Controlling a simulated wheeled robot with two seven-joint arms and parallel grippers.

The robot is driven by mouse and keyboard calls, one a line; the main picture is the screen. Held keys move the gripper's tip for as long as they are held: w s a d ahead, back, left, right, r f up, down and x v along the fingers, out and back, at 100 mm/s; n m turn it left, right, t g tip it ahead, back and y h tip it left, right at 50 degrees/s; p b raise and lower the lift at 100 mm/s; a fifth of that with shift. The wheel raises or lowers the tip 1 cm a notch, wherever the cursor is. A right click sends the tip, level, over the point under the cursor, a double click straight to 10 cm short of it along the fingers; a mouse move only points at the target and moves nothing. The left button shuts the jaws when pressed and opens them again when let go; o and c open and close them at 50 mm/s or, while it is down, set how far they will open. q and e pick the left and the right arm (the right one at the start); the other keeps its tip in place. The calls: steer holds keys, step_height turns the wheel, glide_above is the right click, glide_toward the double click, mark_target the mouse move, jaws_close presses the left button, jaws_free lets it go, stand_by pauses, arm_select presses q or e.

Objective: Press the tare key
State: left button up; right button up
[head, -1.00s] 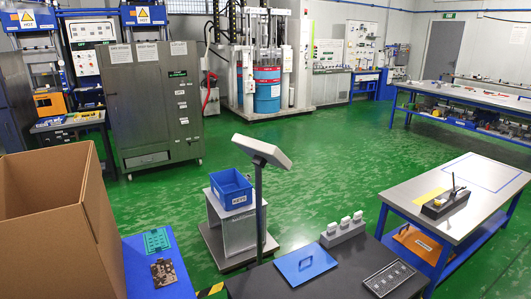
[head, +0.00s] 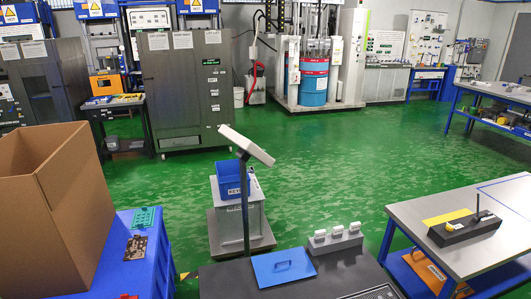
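A floor scale stands on the green floor at the middle of the head view. Its display head (head: 246,145) sits tilted on top of a thin dark column (head: 245,215). The display head shows edge-on with its pale back, so its keys, the tare key among them, are hidden. A grey box (head: 228,222) stands on the scale's platform (head: 265,243), with a blue labelled bin (head: 231,187) on top, partly behind the column. Neither of my grippers is in view.
A cardboard box (head: 85,200) and blue table (head: 155,260) are at left, a grey workbench (head: 430,210) at right. Green floor (head: 330,170) beyond the scale is clear.

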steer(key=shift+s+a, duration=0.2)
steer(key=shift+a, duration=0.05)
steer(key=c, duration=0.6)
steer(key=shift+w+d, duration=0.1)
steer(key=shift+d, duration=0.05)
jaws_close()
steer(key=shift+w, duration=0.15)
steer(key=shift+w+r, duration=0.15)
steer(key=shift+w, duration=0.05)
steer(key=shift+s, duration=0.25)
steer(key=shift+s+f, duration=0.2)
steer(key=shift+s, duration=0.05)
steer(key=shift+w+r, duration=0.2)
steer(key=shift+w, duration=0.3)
